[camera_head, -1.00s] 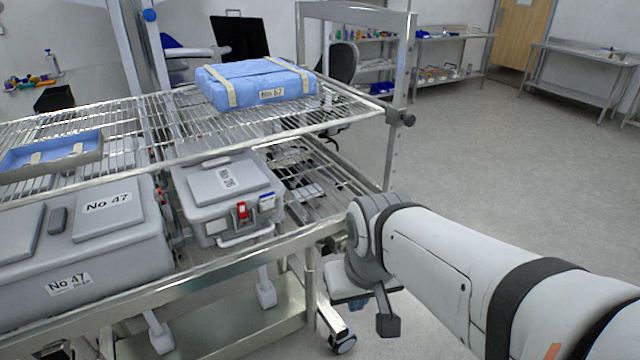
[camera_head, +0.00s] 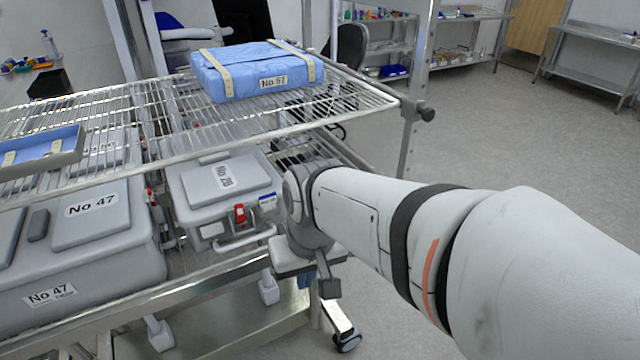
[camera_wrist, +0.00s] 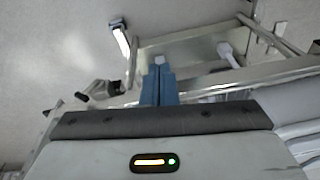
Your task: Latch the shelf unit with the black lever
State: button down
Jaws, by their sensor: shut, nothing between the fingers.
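The shelf unit is a metal wire-rack trolley (camera_head: 375,98) filling the left and middle of the head view. A dark knob (camera_head: 426,114) sticks out from its right upright; I cannot tell whether it is the black lever, and no other clear black lever shows. My gripper is low in front of the unit's right end, mostly hidden by my arm in the head view. In the wrist view my gripper (camera_wrist: 160,64) has its blue fingers together and empty, over the unit's lower metal frame. I see no contact with the unit.
A blue wrapped pack (camera_head: 258,72) lies on the top shelf. Grey cases (camera_head: 100,215) and a smaller case with a red latch (camera_head: 225,182) sit below. White pedals (camera_head: 160,336) and a caster (camera_head: 346,339) are near the floor. Open floor (camera_head: 520,140) lies to the right.

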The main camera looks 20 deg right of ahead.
jog(key=w+d+f+m+t+y+b, duration=0.3)
jog(key=w+d+f+m+y+b, duration=0.75)
jog(key=f, duration=0.45)
jog(key=d+f+m+t+h+b, duration=0.1)
jog(key=d+f+m+t+h, duration=0.1)
jog(key=d, duration=0.7)
jog(key=s+d+f+m+t+h, duration=0.1)
jog(key=d+f+m+t+h, duration=0.1)
jog(key=d+f+m+t, duration=0.3)
jog(key=s+d+f+m+t+h+b, duration=0.1)
jog(key=d+f+t, duration=0.4)
jog(key=d, duration=0.8)
jog(key=shift+f+m+t+h+b, duration=0.25)
jog(key=shift+m+t+h, duration=0.2)
jog(key=shift+m+t, duration=0.7)
jog(key=shift+w+a+g, duration=0.1)
jog(key=shift+g, duration=0.15)
jog(key=w+a+r, duration=0.3)
jog(key=w+a, duration=0.3)
jog(key=w, duration=0.3)
jog(key=shift+r, duration=0.4)
